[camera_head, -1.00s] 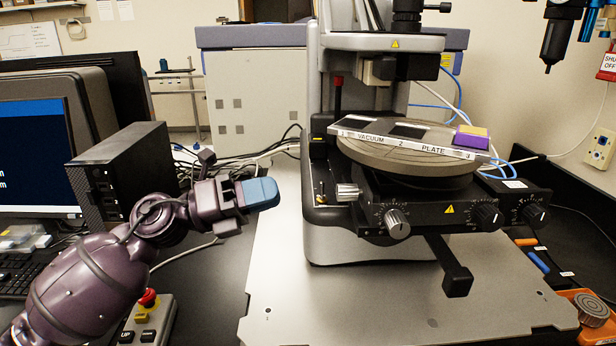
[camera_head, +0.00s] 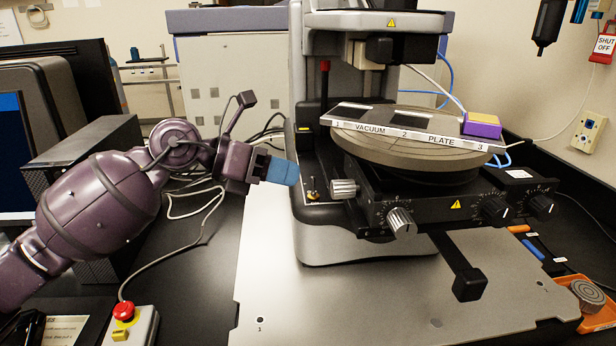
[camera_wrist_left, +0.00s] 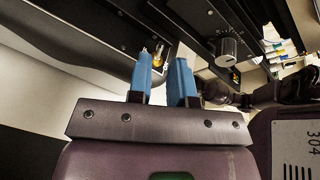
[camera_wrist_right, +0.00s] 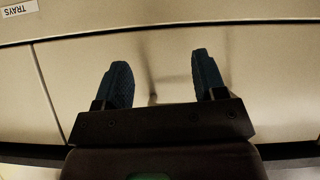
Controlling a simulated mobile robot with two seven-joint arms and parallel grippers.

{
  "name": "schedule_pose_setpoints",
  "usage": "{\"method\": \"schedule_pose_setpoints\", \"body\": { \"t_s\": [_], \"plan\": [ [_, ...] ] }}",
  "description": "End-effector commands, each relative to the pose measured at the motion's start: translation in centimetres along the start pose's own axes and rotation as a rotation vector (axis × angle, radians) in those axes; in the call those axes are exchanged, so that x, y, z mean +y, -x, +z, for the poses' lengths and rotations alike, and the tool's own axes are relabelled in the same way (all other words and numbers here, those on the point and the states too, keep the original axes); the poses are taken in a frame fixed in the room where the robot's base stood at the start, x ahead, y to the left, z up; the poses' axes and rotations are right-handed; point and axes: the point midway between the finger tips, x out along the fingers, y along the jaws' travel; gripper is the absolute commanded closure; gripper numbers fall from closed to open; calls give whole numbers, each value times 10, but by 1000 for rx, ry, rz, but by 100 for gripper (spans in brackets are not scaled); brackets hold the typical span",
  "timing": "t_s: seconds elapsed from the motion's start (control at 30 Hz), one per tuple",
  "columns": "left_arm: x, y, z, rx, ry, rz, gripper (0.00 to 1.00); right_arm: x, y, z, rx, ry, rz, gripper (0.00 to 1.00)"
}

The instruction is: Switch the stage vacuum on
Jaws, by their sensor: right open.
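The vacuum toggle (camera_head: 313,190) is a small metal lever on the dark base at the left of the stage; which way it is thrown is too small to tell. My left gripper (camera_head: 292,173) is just left of and slightly above it in the head view, fingers pointing right. In the left wrist view the left gripper's (camera_wrist_left: 165,65) blue fingers are parted by a narrow gap with nothing held. A small brassy switch area (camera_wrist_left: 160,55) shows beyond the gap; contact cannot be told. My right gripper (camera_wrist_right: 163,75) is open and empty, before a pale panel marked TRAYS.
The round stage (camera_head: 400,150) carries a plate labelled VACUUM and PLATE with a purple-and-yellow block (camera_head: 481,124). Silver knobs (camera_head: 343,189) (camera_head: 401,222) stick out right of the toggle. A black computer (camera_head: 80,160) and red-button box (camera_head: 124,312) stand left.

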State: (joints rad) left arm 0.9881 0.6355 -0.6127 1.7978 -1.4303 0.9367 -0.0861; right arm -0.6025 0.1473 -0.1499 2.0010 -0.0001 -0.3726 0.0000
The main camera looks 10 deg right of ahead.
Motion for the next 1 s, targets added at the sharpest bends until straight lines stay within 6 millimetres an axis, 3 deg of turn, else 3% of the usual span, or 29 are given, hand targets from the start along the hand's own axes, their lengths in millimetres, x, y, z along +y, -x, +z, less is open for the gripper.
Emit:
{"method": "schedule_pose_setpoints", "body": {
  "t_s": [0.1, 0.3, 0.7, 0.83, 1.0],
  "plan": [
    [-1, -19, 0, 1, 0, -2, 81, 0, 0, 0, 1, 0, 0, 36],
    [0, -38, 0, -1, 0, -1, 81, 0, 0, 0, -1, 0, 0, 36],
    [0, -43, 0, 0, 0, 0, 81, -2, -3, -5, 8, -7, -1, 36],
    [0, -43, 0, 0, 0, 0, 100, -2, -4, -5, 9, -7, -1, 36],
    [0, -43, 0, -1, -1, 1, 100, -2, -3, -5, 9, -7, -1, 36]
  ]
}}
